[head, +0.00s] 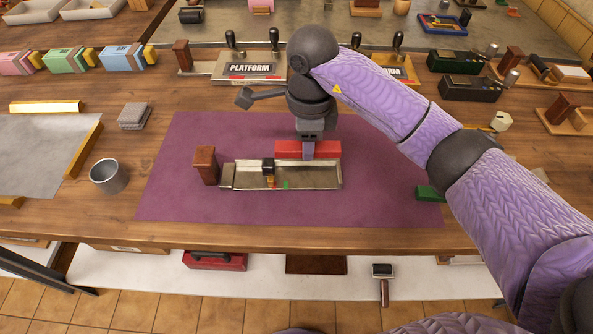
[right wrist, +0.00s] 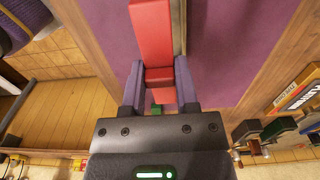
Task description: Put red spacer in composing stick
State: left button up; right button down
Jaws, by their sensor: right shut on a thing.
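The composing stick (head: 235,175) is a shallow metal tray on the purple mat, with a dark and brass slide and a small green piece inside. The long red spacer (head: 328,149) shows right at the stick's far edge, over its right half. My right gripper (head: 308,153) points down and is shut on the red spacer. In the right wrist view the red spacer (right wrist: 152,35) runs away from between the fingers of my right gripper (right wrist: 160,75). I cannot tell how high the spacer is. My left gripper is not in view.
A brown wooden block (head: 205,165) stands at the stick's left end. A green piece (head: 430,194) lies at the mat's right edge. A metal cup (head: 109,176) stands left of the purple mat (head: 190,208). Platform presses (head: 250,69) line the back. The mat's front is clear.

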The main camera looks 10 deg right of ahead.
aim_at(308, 177)
notch_tip(308, 177, down, 8)
jog(key=shift+d+r+b, duration=0.1)
jog(key=shift+d+b, duration=0.05)
jog(key=shift+b, duration=0.65)
jog(key=shift+r, duration=0.15)
jog(key=shift+c, duration=1.8)
grip_release()
notch_tip(308, 177, up, 12)
jog(key=p, duration=0.2)
jog(key=shift+p, duration=0.4)
